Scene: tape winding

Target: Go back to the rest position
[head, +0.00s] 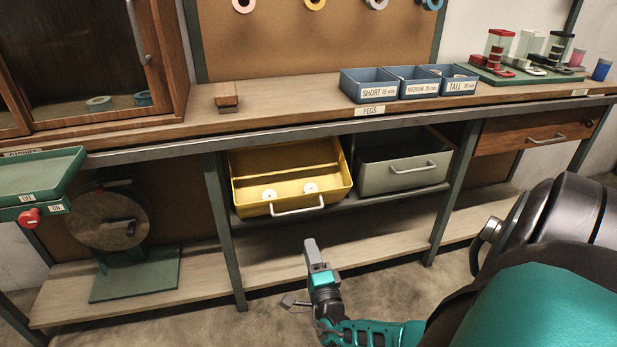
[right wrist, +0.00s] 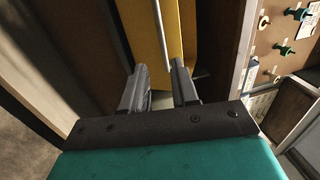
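My right gripper (head: 312,252) hangs in front of the bench, below the yellow drawer (head: 325,186) and apart from it. In the right wrist view my right gripper (right wrist: 159,68) has its two fingers apart with nothing held between them. The yellow drawer (right wrist: 146,30) and its pale bar handle (right wrist: 165,22) show beyond the fingertips. The yellow drawer is pulled out and holds two white round pieces (head: 269,194). My left gripper is not in view.
A grey drawer (head: 402,172) is beside the yellow one. Above, the worktop (head: 290,106) carries blue peg bins (head: 367,85), a wooden block (head: 226,95) and a green tray (head: 515,76). A green stand (head: 135,275) is at lower left. Floor in front is clear.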

